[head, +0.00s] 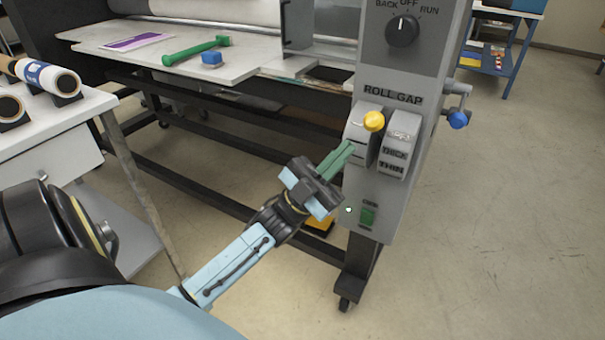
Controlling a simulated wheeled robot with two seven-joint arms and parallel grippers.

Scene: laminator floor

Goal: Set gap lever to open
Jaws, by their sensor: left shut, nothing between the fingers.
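The gap lever has a yellow ball knob (374,121) and stands in the housing below the ROLL GAP label on the grey control panel (411,72). A scale plate (396,150) to the right of the lever has a worn top mark, with DECK and THIN legible lower down. The knob is near the upper part of the housing. My left gripper (347,149) is shut and empty, its green fingertips just below and left of the knob, in front of the housing. I cannot tell whether they touch it. My right gripper is not in view.
A rotary knob (402,31) marked BACK, OFF and RUN is above. A green switch (367,217) is below, and a blue-knobbed crank (457,120) is at the panel's right side. The machine's feed table (247,62) holds a green tool (195,50). A side table with rolls is left.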

